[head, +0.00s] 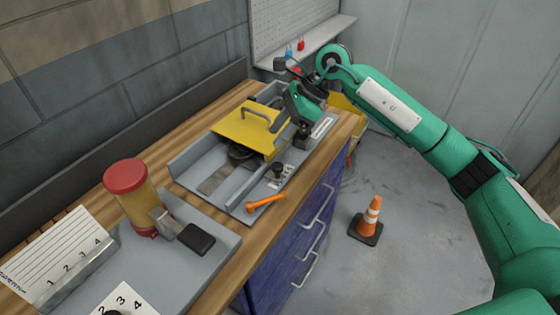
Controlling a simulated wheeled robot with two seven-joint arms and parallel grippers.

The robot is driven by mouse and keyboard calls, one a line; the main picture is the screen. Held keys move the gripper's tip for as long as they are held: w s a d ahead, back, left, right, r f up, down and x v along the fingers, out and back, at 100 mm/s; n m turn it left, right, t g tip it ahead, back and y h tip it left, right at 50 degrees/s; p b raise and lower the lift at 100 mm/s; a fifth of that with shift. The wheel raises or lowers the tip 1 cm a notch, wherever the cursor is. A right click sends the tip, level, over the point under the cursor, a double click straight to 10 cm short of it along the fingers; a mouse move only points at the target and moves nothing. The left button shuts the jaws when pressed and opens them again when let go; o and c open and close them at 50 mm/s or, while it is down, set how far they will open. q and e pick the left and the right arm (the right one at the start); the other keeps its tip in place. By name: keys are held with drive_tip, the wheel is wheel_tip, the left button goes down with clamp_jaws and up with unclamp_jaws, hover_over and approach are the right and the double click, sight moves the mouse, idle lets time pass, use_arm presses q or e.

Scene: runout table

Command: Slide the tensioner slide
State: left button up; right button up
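A grey metal unit (238,207) lies on the wooden workbench, with a yellow plate (243,132) with a grey handle over its far part. A small block with a dark knob (278,170) sits near its front right edge; this may be the tensioner slide, but I cannot be sure. My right gripper (301,138) points down at the right side of the unit, beside the yellow plate and beyond the knob. Its fingers are small and dark, so I cannot tell whether they are open or touch anything. My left gripper is out of view.
An orange wrench-like tool (265,202) lies at the unit's near corner. A red-capped jar (130,195) and a grey tray (200,270) with numbered cards are at the near left. Blue drawers (300,230) are below the bench. An orange cone (368,222) stands on the floor.

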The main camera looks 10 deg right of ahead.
sight(278, 165)
drive_tip(key=w+d+h, duration=0.1)
drive_tip(key=d+h, duration=0.2)
drive_tip(key=d, duration=0.2)
drive_tip(key=p+x, duration=0.1)
drive_tip(key=x, duration=0.3)
drive_tip(key=p+x, duration=0.1)
drive_tip(key=x, duration=0.3)
drive_tip(key=p+x, duration=0.1)
drive_tip(key=x, duration=0.3)
drive_tip(key=shift+w+a+f+p, duration=0.25)
drive_tip(key=shift+w+a+p, duration=0.05)
drive_tip(key=shift+p, duration=0.05)
drive_tip(key=shift+c, duration=0.5)
clamp_jaws()
